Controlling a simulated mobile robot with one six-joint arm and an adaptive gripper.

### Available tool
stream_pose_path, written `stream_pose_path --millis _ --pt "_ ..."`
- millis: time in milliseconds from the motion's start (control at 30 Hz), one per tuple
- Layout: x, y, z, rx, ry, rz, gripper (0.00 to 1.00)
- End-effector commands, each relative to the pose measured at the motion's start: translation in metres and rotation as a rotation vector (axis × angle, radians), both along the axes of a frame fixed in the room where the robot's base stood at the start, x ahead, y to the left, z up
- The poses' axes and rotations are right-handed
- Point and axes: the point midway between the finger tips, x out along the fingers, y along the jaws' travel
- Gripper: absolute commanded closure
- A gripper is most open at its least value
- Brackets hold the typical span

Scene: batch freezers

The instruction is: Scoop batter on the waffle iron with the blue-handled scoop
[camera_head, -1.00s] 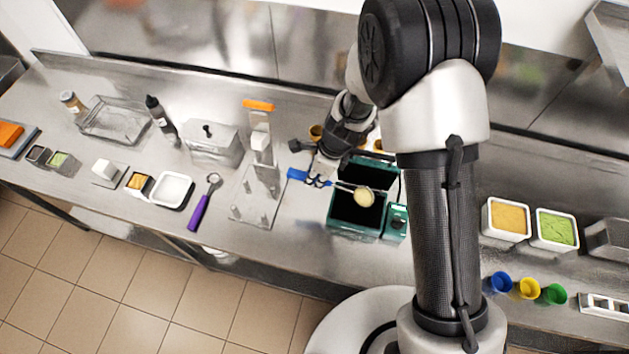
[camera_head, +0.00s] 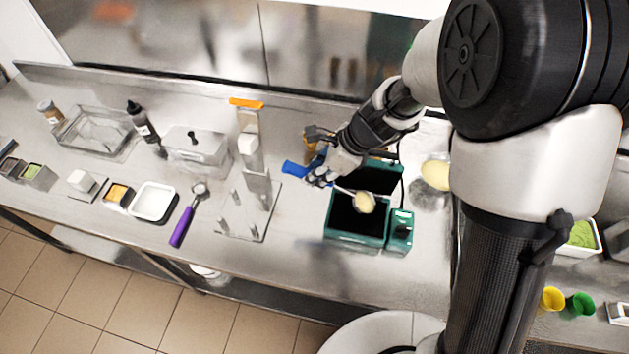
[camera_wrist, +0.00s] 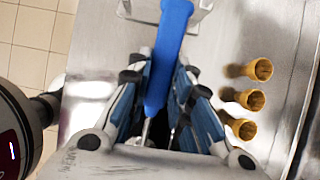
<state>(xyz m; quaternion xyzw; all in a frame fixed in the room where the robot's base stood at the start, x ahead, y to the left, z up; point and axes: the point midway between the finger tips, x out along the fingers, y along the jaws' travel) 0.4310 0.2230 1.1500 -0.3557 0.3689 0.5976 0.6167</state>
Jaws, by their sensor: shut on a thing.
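My gripper (camera_head: 325,170) is shut on the blue-handled scoop (camera_head: 295,169). The blue handle also shows between the fingers in the wrist view (camera_wrist: 167,60). The scoop's bowl holds pale yellow batter (camera_head: 365,202) and is over the open waffle iron (camera_head: 345,240). The iron is a dark green box with a black inner plate, and its lid stands raised at the back. From this angle I cannot tell how high the bowl is above the plate. The bowl is hidden in the wrist view.
A purple-handled scoop (camera_head: 182,227) lies to the left, beside a white tray (camera_head: 154,219). A clear stand (camera_head: 238,225) is left of the iron. Several waffle cones (camera_wrist: 252,100) show in the wrist view. A pale yellow patch (camera_head: 436,175) is right of the iron. The front counter strip is mostly clear.

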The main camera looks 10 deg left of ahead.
Motion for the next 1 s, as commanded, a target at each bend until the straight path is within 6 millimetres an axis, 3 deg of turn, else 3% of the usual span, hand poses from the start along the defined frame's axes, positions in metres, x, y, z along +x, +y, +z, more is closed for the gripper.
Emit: stream_pose_path --millis 467,1000 --pt "0.0 -0.024 0.016 0.205 -0.01 -0.005 1.0" --pt "-0.001 -0.069 0.042 0.574 -0.019 -0.006 1.0"
